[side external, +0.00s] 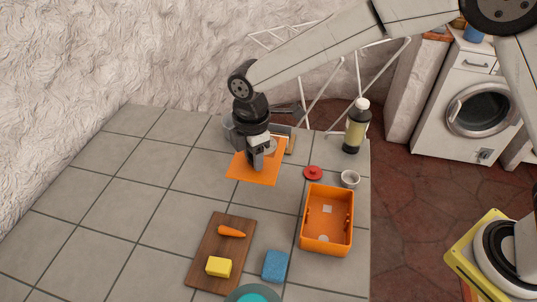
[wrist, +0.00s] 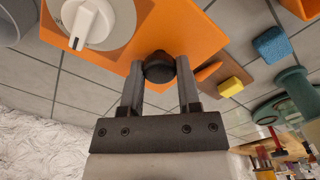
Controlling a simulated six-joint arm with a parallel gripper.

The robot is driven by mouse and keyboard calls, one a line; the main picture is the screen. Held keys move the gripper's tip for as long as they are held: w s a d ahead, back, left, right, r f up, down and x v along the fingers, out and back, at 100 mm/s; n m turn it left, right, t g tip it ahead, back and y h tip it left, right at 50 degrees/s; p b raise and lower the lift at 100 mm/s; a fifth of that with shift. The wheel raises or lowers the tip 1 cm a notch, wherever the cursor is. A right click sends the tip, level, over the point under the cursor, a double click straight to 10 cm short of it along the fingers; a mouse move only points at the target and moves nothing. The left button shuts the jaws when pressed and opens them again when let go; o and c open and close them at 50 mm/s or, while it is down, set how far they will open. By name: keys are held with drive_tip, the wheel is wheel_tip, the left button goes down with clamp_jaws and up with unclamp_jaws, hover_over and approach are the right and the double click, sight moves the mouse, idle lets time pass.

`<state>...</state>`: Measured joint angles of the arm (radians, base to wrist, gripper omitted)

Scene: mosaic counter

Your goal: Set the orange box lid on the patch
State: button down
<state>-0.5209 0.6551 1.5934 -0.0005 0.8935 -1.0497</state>
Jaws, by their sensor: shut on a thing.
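The orange box lid (side external: 262,176) is a flat orange panel near the back of the tiled counter, under my gripper (side external: 256,166). In the wrist view the lid (wrist: 195,35) lies beyond my fingertips, with a round black knob (wrist: 159,68) between them. My gripper (wrist: 160,80) is shut on that knob. A pale disc with a white dial (wrist: 90,22) shows against the lid; I cannot tell whether it is attached. I cannot tell whether the lid touches the counter. No patch can be made out; the lid and arm cover that area.
An open orange box (side external: 345,222) stands at the right edge, near a red disc (side external: 313,172), white cup (side external: 350,179) and bottle (side external: 356,128). In front are a wooden board (side external: 208,248) with carrot and yellow block, and a blue sponge (side external: 275,265). The left counter is clear.

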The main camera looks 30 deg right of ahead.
drive_tip(key=shift+f, duration=3.05)
drive_tip(key=shift+f, duration=0.95)
idle(0.8)
drive_tip(key=shift+c, duration=1.2)
unclamp_jaws()
drive_tip(key=shift+r, duration=0.15)
drive_tip(key=shift+r, duration=3.35)
